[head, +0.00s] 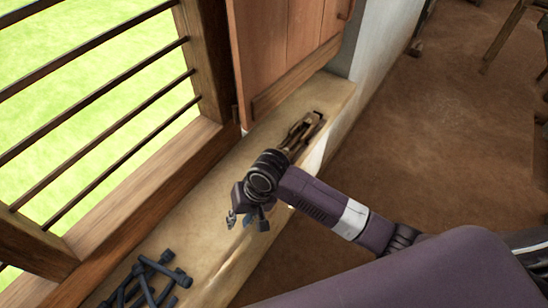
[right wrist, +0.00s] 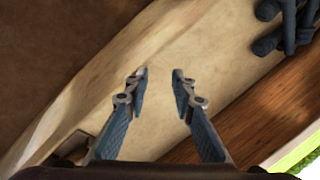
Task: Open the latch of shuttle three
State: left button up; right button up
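Wooden shuttle-like pieces (head: 300,132) lie close together on the pale sill, behind my right wrist in the head view. I cannot tell which is shuttle three, and no latch can be made out. My right gripper (head: 248,221) is over the sill, on the near side of these pieces and apart from them. In the right wrist view its two blue-padded fingers (right wrist: 160,76) stand apart with only bare sill between their tips, so it is open and empty. My left gripper is not in view.
Several dark blue bobbin-like pieces (head: 150,282) lie on the sill (head: 215,262) at the lower left; they also show in the right wrist view (right wrist: 288,28). A barred window (head: 100,110) and a wooden shutter (head: 285,45) border the sill. Earthen floor lies to the right.

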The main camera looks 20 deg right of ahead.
jog(key=w+d+r+m, duration=0.1)
jog(key=w+d, duration=0.1)
jog(key=w, duration=0.1)
jog(key=w+d+r+m+h, duration=0.1)
jog(key=w+d+m, duration=0.1)
jog(key=w+d, duration=0.1)
jog(key=w+d+r+m+g+h, duration=0.1)
jog(key=w+d+m, duration=0.1)
jog(key=w, duration=0.2)
jog(key=shift+d+r, duration=0.2)
jog(key=shift+r, duration=0.05)
jog(key=w+d+r+m, duration=0.1)
jog(key=w+d, duration=0.1)
jog(key=w+d+r+m+h, duration=0.1)
jog(key=w+d+r+m, duration=0.1)
jog(key=d, duration=0.1)
jog(key=w+d+r+m, duration=0.1)
jog(key=w+d+r, duration=0.1)
jog(key=d, duration=0.1)
jog(key=shift+w+r+m+h, duration=0.15)
jog(key=shift+r+m+h, duration=0.15)
jog(key=shift+m, duration=0.1)
notch_tip(320, 180, down, 8)
jog(key=shift+a+r+p, duration=0.1)
jog(key=shift+r+p, duration=0.1)
jog(key=shift+p, duration=0.2)
jog(key=shift+c, duration=0.4)
grip_shut()
